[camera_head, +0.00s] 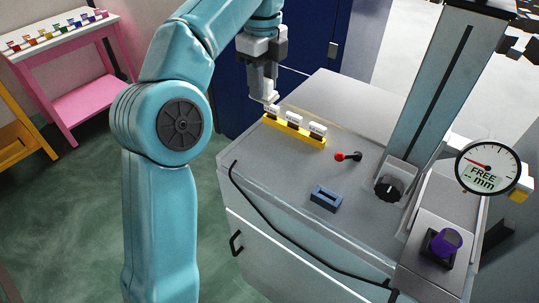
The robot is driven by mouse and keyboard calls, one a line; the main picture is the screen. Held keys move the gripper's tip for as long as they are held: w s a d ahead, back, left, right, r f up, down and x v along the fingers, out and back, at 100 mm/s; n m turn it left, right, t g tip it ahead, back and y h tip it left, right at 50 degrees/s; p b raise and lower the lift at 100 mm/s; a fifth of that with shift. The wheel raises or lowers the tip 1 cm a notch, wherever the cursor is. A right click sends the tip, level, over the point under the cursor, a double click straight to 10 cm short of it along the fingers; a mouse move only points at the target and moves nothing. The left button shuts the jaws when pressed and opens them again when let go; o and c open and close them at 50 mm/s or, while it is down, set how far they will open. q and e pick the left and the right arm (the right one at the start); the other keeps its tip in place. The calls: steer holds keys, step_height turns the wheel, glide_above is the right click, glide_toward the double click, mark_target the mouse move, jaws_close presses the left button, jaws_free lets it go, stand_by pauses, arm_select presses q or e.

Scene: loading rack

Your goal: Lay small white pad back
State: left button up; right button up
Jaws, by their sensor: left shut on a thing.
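A yellow rack (296,133) stands at the back left of the grey bench top and holds small white pads in a row. The middle white pad (294,117) and the right white pad (317,128) stand upright in it, apart from my gripper. My left gripper (270,100) points down over the rack's left end, shut on the small white pad (272,110) there. Whether that pad is fully seated in the rack is too small to tell. My right gripper is out of view.
On the bench (255,152) are a red-tipped lever (347,156), a blue slotted block (326,198), a black knob (388,188) and a column with a round gauge (487,168) reading FREE. A purple knob (446,241) sits front right. A pink shelf (85,100) stands far left.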

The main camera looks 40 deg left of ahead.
arm_select(q)
steer(key=shift+a+r, duration=0.1)
steer(key=shift+r, duration=0.1)
steer(key=shift+s, duration=0.15)
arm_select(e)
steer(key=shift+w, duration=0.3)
arm_select(q)
steer(key=shift+s, duration=0.1)
steer(key=shift+f, duration=0.25)
step_height(320, 180, down, 14)
steer(key=b, duration=0.4)
step_height(320, 180, down, 5)
steer(key=shift+r+p, duration=0.1)
steer(key=shift+p, duration=0.2)
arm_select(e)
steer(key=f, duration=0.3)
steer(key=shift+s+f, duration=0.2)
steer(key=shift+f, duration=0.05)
